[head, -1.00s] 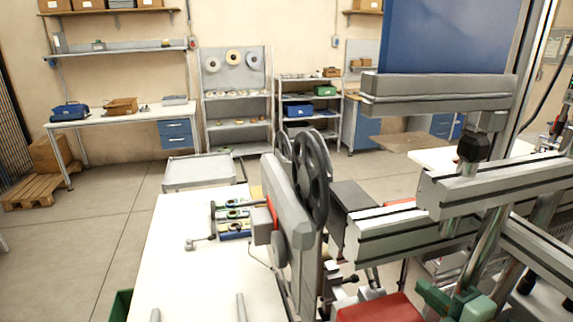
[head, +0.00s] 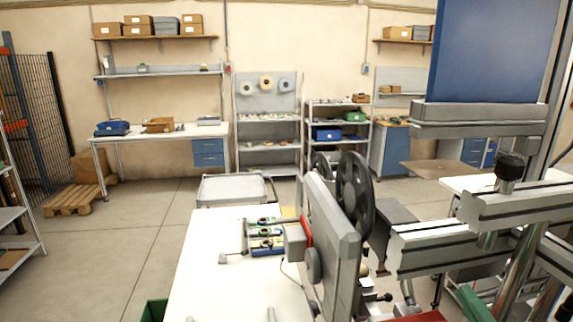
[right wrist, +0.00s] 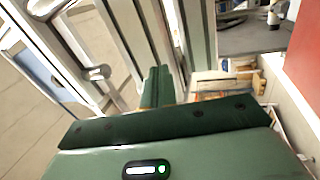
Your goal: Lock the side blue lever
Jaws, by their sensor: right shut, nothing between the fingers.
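My right gripper (head: 474,306) shows as a green part at the bottom right of the head view, cut by the frame edge. In the right wrist view its green fingers (right wrist: 156,86) are together with nothing between them, beside metal profiles. The reel machine stands at the centre right of the head view, with a grey upright plate (head: 332,222) and black reels (head: 355,195). I cannot make out a blue lever in either view. A metal rod with a round knob (right wrist: 97,73) is left of the fingers in the wrist view. My left gripper is not in view.
A white table (head: 215,265) with small coloured parts (head: 264,235) lies left of the machine. Grey beams (head: 440,250) and a blue panel (head: 490,50) crowd the right. A red surface (right wrist: 307,45) is right of my gripper. Open floor lies at left.

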